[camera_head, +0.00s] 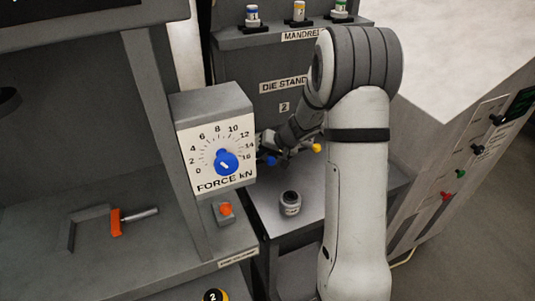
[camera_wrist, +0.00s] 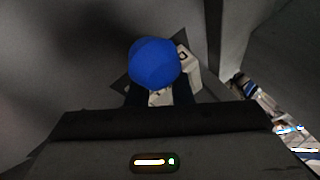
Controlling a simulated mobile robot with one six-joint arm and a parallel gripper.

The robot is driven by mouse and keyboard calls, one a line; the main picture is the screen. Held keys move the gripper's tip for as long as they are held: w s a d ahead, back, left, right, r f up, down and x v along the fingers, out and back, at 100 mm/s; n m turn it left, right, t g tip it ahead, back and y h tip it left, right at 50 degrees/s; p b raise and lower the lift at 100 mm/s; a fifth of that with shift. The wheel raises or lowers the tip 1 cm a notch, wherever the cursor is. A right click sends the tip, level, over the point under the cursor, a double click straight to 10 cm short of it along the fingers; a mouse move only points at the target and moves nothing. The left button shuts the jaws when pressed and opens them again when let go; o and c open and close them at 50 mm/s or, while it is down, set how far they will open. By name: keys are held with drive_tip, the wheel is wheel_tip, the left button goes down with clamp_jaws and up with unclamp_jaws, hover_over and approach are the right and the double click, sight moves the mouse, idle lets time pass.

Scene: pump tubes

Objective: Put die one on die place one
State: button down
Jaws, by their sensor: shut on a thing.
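A blue ball-shaped knob, which looks like the top of die one (camera_wrist: 153,63), sits between the fingers of my gripper (camera_wrist: 157,97) in the wrist view. My gripper is shut on it. In the head view my gripper (camera_head: 272,152) is in front of the die stand (camera_head: 285,120), just right of the force dial box, with the blue knob (camera_head: 270,160) at its fingers. The rest of the die is hidden. I cannot make out die place one; a pale label (camera_wrist: 187,68) partly shows behind the blue knob.
A yellow knob (camera_head: 316,148) shows beside my wrist. A dark-topped pale cup (camera_head: 290,204) stands on the grey shelf below. The force dial box (camera_head: 213,140) is close on the left. Several mandrels stand on the upper ledge (camera_head: 255,40).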

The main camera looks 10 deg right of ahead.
drive_tip(key=c, duration=1.3)
unclamp_jaws()
drive_tip(key=shift+r, duration=0.1)
drive_tip(key=v, duration=1.2)
drive_tip(key=s+a+r+n+g+h, duration=0.1)
drive_tip(key=s+a+r, duration=0.15)
drive_tip(key=s, duration=0.55)
drive_tip(key=s+a+r+n+g+h, duration=0.1)
drive_tip(key=s+a+r, duration=0.1)
drive_tip(key=s+a, duration=0.35)
drive_tip(key=s+d+h, duration=0.3)
drive_tip(key=s, duration=1)
drive_tip(key=shift+s+d+r, duration=0.2)
drive_tip(key=shift+d+r, duration=0.15)
drive_tip(key=shift+d, duration=0.05)
drive_tip(key=shift+c, duration=0.4)
